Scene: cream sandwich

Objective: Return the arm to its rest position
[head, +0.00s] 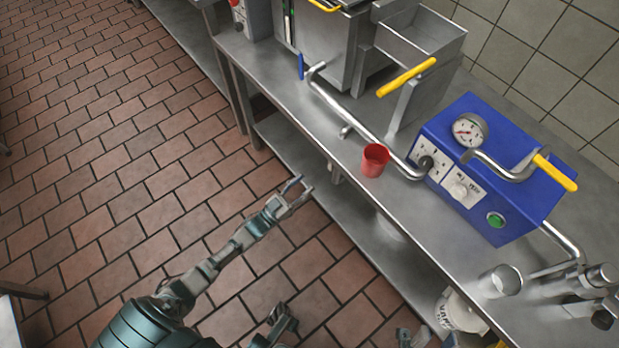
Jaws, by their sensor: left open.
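My left arm (200,283) reaches up from the bottom left. Its gripper (294,191) is open and empty, over the floor side of the steel counter's edge, to the left of the red cup and apart from it. The red cup (375,161) stands upright on the counter near its front edge. Small grey parts at the bottom edge, right of centre, may be the tip of my right gripper (412,338). They are cut off, so its jaws cannot be read.
The steel counter (400,215) runs diagonally, with a lower shelf (290,150) beneath. A blue machine (490,170) with a gauge and yellow-handled lever stands on it, right of the cup. A metal cup (499,282) is near the front. The tiled floor (110,130) at left is clear.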

